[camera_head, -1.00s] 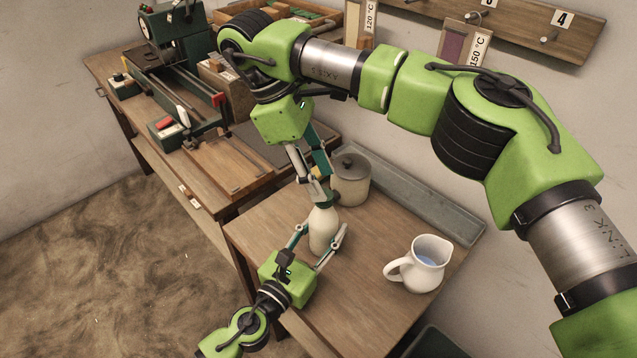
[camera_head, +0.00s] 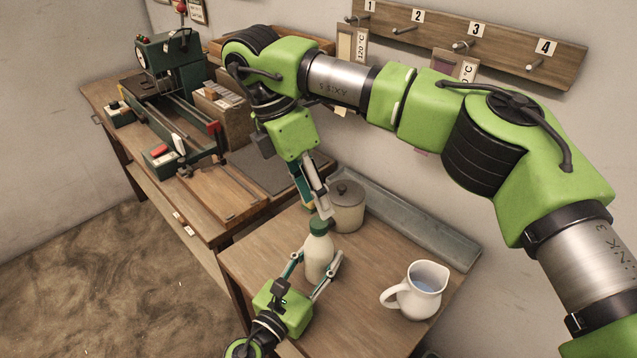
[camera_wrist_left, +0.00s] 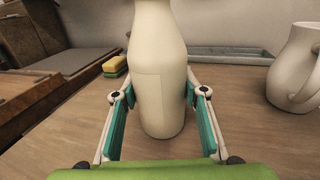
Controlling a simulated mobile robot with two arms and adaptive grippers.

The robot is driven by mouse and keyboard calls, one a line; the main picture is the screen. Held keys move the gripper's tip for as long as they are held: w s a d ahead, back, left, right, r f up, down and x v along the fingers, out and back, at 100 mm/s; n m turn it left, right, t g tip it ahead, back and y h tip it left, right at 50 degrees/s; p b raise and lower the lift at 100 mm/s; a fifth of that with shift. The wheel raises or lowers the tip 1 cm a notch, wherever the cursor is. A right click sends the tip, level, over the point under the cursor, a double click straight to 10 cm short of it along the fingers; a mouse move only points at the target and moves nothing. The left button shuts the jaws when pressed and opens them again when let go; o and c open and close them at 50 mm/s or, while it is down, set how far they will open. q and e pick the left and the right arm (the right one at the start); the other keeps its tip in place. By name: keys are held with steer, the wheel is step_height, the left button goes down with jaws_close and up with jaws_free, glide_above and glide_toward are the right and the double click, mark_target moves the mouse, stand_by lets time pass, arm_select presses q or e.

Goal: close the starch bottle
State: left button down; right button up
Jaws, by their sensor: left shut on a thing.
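The starch bottle (camera_head: 318,258) is cream-white and stands upright on the near table. Its green cap (camera_head: 319,227) sits on the neck. My left gripper (camera_head: 316,268) is shut on the bottle's body from the front, with one finger on each side. In the left wrist view the bottle (camera_wrist_left: 157,75) stands between the fingers (camera_wrist_left: 158,100), and its top is out of frame. My right gripper (camera_head: 319,206) points down just above and behind the cap. Its fingers overlap from this angle, so I cannot tell how far apart they are or whether they touch the cap.
A lidded grey pot (camera_head: 347,208) stands close behind the bottle. A white jug (camera_head: 417,292) with bluish liquid stands to the right. A grey tray (camera_head: 410,220) runs along the wall. A yellow-green sponge (camera_wrist_left: 115,67) lies left of the bottle. The table between bottle and jug is clear.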

steer(key=n, duration=0.7)
steer(key=n+y, duration=0.1)
steer(key=n, duration=0.2)
steer(key=shift+d+r, duration=0.1)
steer(key=shift+r, duration=0.1)
steer(key=n, duration=0.4)
steer(key=shift+r, duration=0.15)
steer(key=n, duration=0.4)
steer(key=shift+d+r+n+y, duration=0.1)
steer(key=shift+r+n+y, duration=0.05)
steer(key=shift+n+y, duration=0.15)
steer(key=n, duration=0.6)
steer(key=shift+r+y, duration=0.25)
steer(key=shift+y, duration=0.05)
steer(key=n, duration=0.3)
steer(key=shift+d+r+n+t, duration=0.1)
steer(key=shift+r+n+t, duration=0.1)
steer(key=shift+n+t, duration=0.15)
steer(key=n, duration=0.4)
steer(key=n+y, duration=0.1)
steer(key=n, duration=0.1)
steer(key=shift+s+d+r, duration=0.1)
steer(key=shift+r, duration=0.2)
steer(key=n, duration=0.4)
steer(key=shift+r, duration=0.2)
